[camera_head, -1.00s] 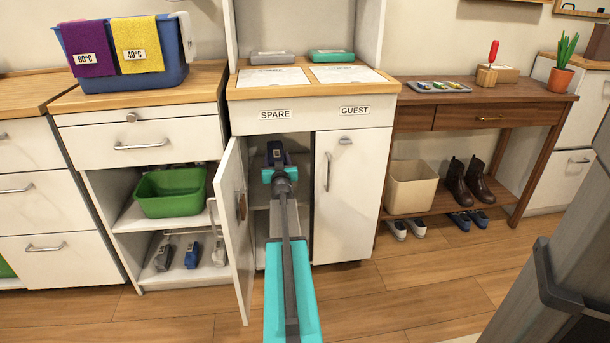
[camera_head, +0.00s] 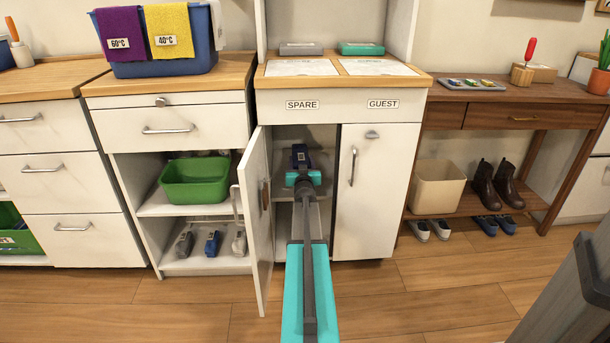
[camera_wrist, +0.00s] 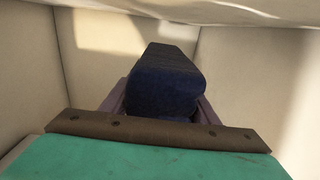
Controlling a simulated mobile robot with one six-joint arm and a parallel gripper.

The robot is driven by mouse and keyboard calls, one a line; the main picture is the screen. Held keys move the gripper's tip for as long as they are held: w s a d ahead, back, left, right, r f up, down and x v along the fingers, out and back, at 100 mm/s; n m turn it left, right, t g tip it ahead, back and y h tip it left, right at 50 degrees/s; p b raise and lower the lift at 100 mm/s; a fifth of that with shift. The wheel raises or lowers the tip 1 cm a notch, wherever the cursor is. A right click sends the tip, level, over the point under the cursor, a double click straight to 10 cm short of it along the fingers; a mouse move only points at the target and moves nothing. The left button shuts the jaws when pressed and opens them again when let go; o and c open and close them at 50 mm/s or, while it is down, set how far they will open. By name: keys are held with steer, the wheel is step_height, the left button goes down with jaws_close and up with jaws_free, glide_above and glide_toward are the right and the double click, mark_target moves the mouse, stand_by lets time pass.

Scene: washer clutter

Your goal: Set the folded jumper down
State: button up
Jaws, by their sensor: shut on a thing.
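The folded jumper (camera_head: 300,156) is a small dark blue bundle inside the open left compartment of the cupboard, under the SPARE label (camera_head: 302,105). My gripper (camera_head: 302,168) reaches in through the doorway and is shut on it. In the wrist view the jumper (camera_wrist: 165,82) lies straight ahead, between purplish side pieces, with pale compartment walls around it. I cannot tell whether its underside touches a shelf. The cupboard's left door (camera_head: 259,220) stands open towards me.
The right door (camera_head: 375,190), under the GUEST label, is shut. A pale shelf (camera_head: 285,216) shows below my gripper. A green basket (camera_head: 195,183) sits in the open shelving to the left. A side table (camera_head: 470,100) stands right. The floor in front is clear.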

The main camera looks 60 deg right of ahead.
stand_by(0.3)
steer(key=shift+f+b, duration=1.05)
steer(key=shift+f, duration=1.45)
steer(key=shift+f, duration=0.2)
steer(key=o, duration=1.4)
steer(key=shift+r, duration=0.1)
steer(key=shift+r, duration=0.15)
steer(key=shift+p+v, duration=1.55)
steer(key=shift+v, duration=4.5)
